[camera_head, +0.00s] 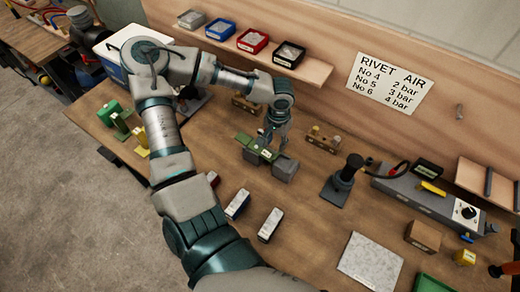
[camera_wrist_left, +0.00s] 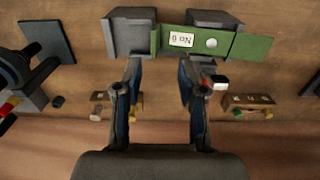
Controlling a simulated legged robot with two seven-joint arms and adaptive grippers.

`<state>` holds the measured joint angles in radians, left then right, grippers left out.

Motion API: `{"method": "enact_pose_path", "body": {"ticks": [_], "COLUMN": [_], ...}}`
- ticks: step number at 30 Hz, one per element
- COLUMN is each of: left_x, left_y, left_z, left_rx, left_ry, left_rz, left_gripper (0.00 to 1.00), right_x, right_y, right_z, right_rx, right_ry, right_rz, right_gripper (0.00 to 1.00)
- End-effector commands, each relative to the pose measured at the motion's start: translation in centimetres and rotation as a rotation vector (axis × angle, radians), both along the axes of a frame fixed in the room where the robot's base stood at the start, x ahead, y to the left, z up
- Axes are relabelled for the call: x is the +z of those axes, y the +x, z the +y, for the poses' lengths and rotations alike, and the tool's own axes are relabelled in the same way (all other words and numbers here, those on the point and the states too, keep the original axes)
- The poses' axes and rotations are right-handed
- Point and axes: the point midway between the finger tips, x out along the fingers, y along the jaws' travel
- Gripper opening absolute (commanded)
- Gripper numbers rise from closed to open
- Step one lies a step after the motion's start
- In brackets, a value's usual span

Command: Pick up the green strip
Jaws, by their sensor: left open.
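The green strip (camera_wrist_left: 225,42) lies across two grey blocks in the left wrist view, with a white label and a round pale spot on it. It also shows in the head view (camera_head: 254,148), partly covered by my gripper. My left gripper (camera_wrist_left: 158,65) is open, its two fingers pointing at the strip with nothing between them. In the head view the left gripper (camera_head: 268,140) hangs over the strip from above. My right gripper is in neither view.
A small wooden rack (camera_head: 323,139) and a black-handled stand (camera_head: 343,180) are to the right. A grey control box (camera_head: 425,195) lies farther right. Two small boxes (camera_head: 270,224) and a pale plate (camera_head: 370,260) lie in front. Coloured bins (camera_head: 252,41) line the shelf behind.

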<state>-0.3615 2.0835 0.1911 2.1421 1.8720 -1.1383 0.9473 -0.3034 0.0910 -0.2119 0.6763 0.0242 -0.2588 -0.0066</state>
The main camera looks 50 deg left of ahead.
Motion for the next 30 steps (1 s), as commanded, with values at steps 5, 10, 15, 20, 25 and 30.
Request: {"method": "enact_pose_path", "body": {"ticks": [5, 10, 15, 20, 25, 30], "left_x": [-1.9, -3.9, -6.5, -7.2, -7.0, -7.1], "left_y": [-0.1, 0.0, 0.1, 0.1, 0.1, 0.1], "left_z": [0.2, 0.1, -0.2, -0.3, -0.5, -0.5], "left_rx": [0.0, -0.002, -0.002, -0.002, -0.002, -0.002], "left_ry": [-0.001, -0.002, -0.004, -0.004, -0.001, -0.001], "left_rz": [0.001, 0.004, 0.003, 0.0, -0.001, -0.001], "left_gripper": [0.4, 0.4, 0.4, 0.4, 0.4, 0.0], "right_x": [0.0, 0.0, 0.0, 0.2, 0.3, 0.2], "right_y": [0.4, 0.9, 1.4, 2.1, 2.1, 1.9], "right_z": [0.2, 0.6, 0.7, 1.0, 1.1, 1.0], "right_rx": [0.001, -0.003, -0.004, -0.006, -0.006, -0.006], "right_ry": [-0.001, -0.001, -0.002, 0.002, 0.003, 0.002], "right_rz": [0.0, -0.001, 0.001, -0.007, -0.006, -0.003], "right_gripper": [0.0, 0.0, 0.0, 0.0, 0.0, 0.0]}}
